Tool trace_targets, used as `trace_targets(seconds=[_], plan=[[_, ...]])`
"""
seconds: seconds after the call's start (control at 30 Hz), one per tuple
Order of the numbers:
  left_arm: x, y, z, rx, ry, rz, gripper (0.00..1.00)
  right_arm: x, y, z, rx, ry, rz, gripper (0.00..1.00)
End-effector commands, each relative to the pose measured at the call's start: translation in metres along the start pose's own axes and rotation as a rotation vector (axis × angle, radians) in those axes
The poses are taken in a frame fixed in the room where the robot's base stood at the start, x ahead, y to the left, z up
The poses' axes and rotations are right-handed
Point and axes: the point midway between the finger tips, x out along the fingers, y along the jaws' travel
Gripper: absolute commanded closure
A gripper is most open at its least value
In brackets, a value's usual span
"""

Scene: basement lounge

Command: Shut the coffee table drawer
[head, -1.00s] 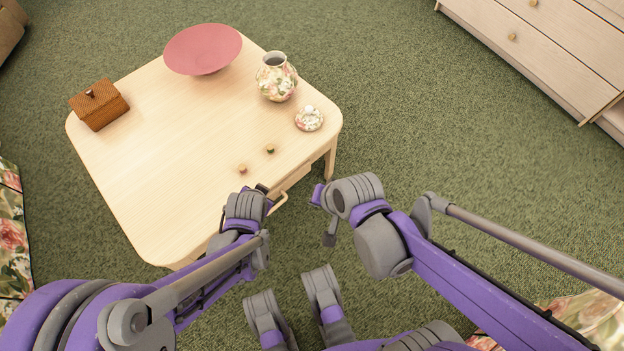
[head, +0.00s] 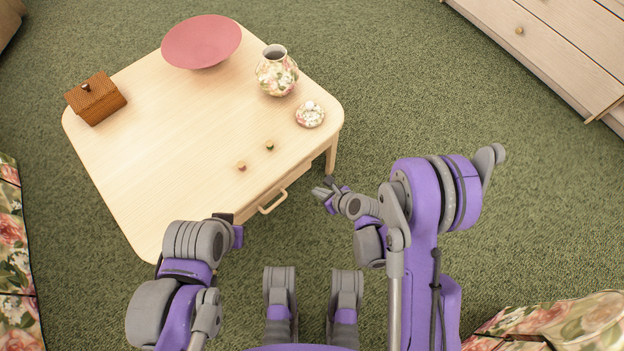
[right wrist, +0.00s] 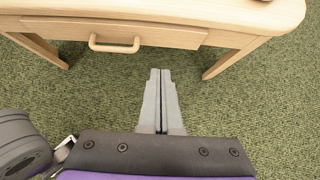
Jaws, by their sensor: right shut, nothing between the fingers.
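The light wood coffee table (head: 150,130) stands ahead of me. Its drawer front (head: 285,190) is on the near side and also shows in the right wrist view (right wrist: 60,31). The drawer's loop handle (head: 272,202) shows again in the right wrist view (right wrist: 115,46). I cannot tell exactly how far out the drawer is. My right gripper (head: 325,192) is shut and empty, to the right of the handle and apart from it. In the right wrist view its fingertips (right wrist: 160,73) point toward the table. My left gripper (head: 230,222) is by the table's near edge, its fingers mostly hidden.
A dresser (head: 555,45) stands at the upper right. Green carpet is clear right of the table.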

Motion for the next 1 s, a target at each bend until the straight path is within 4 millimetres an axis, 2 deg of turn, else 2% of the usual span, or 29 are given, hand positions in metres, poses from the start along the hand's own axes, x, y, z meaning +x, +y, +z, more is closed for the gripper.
trace_targets(seconds=[0.17, 0.53, 0.7, 1.0], plan=[[0.006, 0.000, 0.001, 0.000, -0.001, 0.000, 1.00, 0.025, 0.000, -0.001, -0.001, 0.000, 0.001, 1.00], [0.023, 0.000, 0.004, 0.002, -0.002, 0.000, 1.00, 0.102, 0.000, -0.001, -0.004, 0.000, 0.000, 1.00], [0.027, 0.000, 0.005, 0.002, -0.001, 0.000, 1.00, 0.118, 0.000, 0.019, -0.003, 0.001, 0.000, 1.00], [0.028, 0.000, 0.005, 0.002, 0.000, 0.000, 1.00, 0.126, 0.000, 0.029, -0.002, 0.001, -0.001, 1.00]])
